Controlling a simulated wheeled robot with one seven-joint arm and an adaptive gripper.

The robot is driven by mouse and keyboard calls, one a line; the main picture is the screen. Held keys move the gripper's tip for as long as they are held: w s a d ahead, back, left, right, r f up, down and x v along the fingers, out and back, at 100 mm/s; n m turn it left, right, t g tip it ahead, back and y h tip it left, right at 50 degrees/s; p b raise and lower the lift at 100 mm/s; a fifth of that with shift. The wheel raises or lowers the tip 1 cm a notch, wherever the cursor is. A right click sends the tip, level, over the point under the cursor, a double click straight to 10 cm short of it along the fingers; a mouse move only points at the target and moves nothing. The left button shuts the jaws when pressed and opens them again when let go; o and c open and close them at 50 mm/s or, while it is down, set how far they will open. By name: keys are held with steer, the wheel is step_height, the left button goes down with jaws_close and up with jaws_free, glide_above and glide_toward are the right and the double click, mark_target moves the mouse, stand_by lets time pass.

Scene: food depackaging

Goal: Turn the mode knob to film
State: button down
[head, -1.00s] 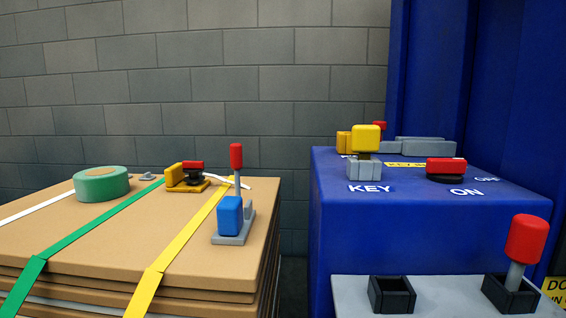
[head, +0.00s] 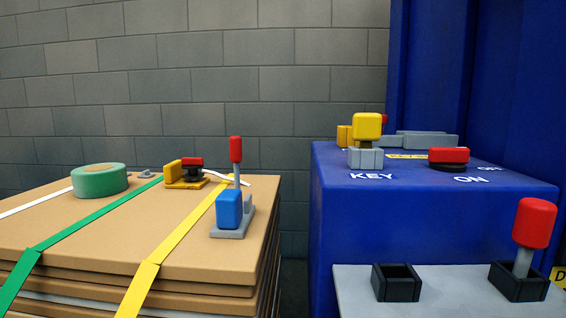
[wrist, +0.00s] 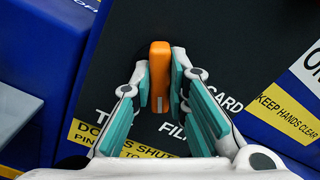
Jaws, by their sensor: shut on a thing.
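The orange mode knob (wrist: 160,76) stands in the middle of a black panel (wrist: 115,75) in the wrist view. It is long and nearly upright in the picture, with a small pale mark near its lower end. That end points down toward the partly hidden "FIL" label (wrist: 171,131). "CARD" (wrist: 228,104) is to the right, and a label starting with "T" (wrist: 103,114) is to the left. My gripper (wrist: 161,85) is shut on the knob, one teal-padded finger on each side. The head view shows neither the knob nor my gripper.
The head view shows a blue cabinet (head: 430,215) with a yellow key (head: 367,127) and a red switch (head: 448,155). A red-topped lever (head: 535,223) stands in front. Strapped cardboard (head: 130,235) bears green tape (head: 99,180) and tools. Yellow warning labels (wrist: 287,113) border the panel.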

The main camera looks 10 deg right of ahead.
steer(key=shift+f+n+b, duration=0.15)
steer(key=shift+n+b, duration=1.25)
steer(key=c, duration=1.6)
jaws_free()
steer(key=shift+o, duration=0.2)
steer(key=shift+s+a, duration=0.1)
steer(key=v, duration=1.1)
steer(key=shift+s, duration=0.4)
steer(key=shift+s, duration=0.1)
